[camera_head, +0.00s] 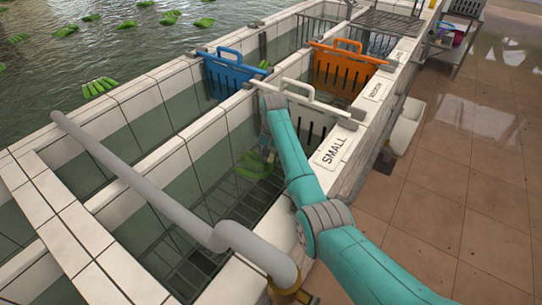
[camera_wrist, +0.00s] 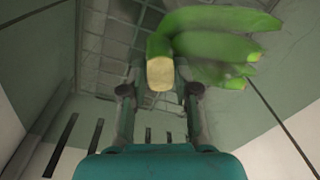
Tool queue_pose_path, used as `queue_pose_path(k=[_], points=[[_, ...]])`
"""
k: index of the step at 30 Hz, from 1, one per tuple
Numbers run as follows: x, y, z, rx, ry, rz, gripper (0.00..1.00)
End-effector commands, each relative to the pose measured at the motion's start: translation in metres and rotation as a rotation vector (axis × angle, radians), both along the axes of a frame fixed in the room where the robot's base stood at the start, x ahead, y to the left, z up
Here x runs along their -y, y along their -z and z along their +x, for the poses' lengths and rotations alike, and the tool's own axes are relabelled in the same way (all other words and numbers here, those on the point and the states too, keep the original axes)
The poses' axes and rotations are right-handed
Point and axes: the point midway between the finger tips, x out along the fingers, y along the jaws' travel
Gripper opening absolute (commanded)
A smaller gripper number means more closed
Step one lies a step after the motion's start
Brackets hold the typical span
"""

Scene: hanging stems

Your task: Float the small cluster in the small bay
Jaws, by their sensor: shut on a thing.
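The small cluster is a bunch of green bananas (camera_head: 254,166) with a pale cut stem. It is low inside the tiled small bay (camera_head: 217,137), beside the white SMALL sign (camera_head: 332,151). In the wrist view the cluster (camera_wrist: 215,42) fans to the upper right, its stem end between my fingers. My gripper (camera_wrist: 160,92) is shut on the stem; in the head view my gripper (camera_head: 268,152) reaches down into the bay, partly hidden by my arm. I cannot tell how much of the cluster the water bears.
A white slotted gate (camera_head: 310,105) closes the bay's far end. A blue gate (camera_head: 230,72) and an orange gate (camera_head: 343,68) stand beyond. A thick grey pipe (camera_head: 130,178) crosses the near bays. Loose green bunches (camera_head: 98,87) float in the open water at left.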

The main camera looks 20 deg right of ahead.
Motion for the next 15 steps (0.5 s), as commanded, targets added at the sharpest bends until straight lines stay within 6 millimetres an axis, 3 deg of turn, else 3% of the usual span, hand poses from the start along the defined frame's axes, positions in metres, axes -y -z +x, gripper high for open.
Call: queue_pose_path(k=[15], points=[[0.0, 0.0084, 0.0, 0.0, 0.0, 0.0, 0.0]])
